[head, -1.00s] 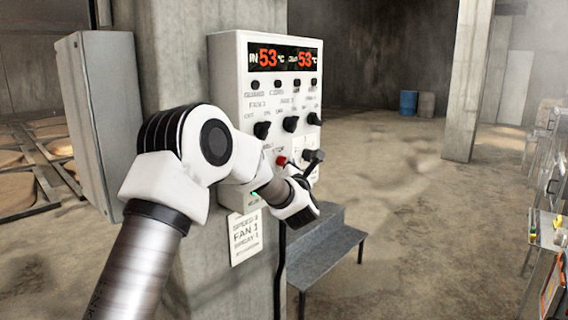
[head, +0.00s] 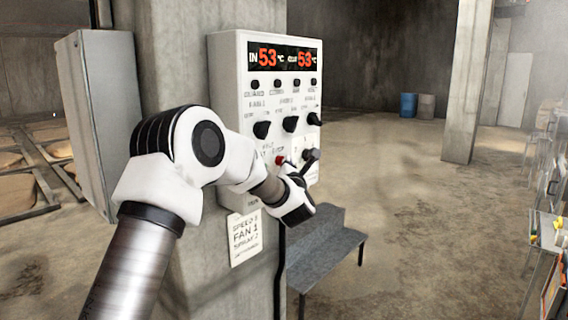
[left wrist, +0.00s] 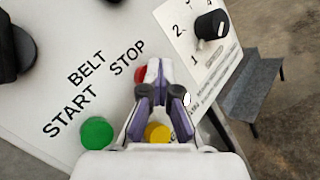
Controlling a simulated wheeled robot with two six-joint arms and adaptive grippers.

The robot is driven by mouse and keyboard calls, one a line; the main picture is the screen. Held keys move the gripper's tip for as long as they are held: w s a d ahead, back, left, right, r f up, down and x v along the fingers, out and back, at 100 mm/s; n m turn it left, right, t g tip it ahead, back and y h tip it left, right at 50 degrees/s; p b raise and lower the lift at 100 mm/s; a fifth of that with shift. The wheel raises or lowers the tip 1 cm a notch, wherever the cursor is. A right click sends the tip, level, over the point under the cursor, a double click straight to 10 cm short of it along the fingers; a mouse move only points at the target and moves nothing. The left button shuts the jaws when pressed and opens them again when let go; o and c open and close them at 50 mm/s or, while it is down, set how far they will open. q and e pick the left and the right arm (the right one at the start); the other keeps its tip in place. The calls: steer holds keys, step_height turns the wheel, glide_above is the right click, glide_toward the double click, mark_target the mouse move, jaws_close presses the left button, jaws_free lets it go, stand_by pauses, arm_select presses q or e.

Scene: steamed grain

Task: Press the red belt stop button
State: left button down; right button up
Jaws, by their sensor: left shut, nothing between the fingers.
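The white control panel (head: 228,100) stands on a concrete pillar. The red stop button (head: 280,160) shows low on the panel, just left of my left gripper (head: 308,158). In the left wrist view the red button (left wrist: 141,74) sits under the word STOP, partly hidden behind the tips of my left gripper (left wrist: 158,72). Its fingers are shut with nothing between them. I cannot tell whether the tips touch the button. A green button (left wrist: 97,133) lies below START, and a yellow button (left wrist: 157,133) is partly covered by the fingers. My right gripper is not in view.
Black knobs (head: 261,129) are above the red button, and a black selector knob (left wrist: 210,25) is to its right. A grey metal step or bench (head: 325,245) stands below the panel. A grey cabinet (head: 95,110) is on the pillar's left. Open floor lies to the right.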

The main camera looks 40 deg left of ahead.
arm_select(q)
steer(key=shift+d+b, duration=0.7)
steer(key=shift+d, duration=0.2)
steer(key=shift+s+f, duration=0.1)
steer(key=shift+s+d+b, duration=0.15)
steer(key=shift+d+b, duration=1)
steer(key=shift+d, duration=1.3)
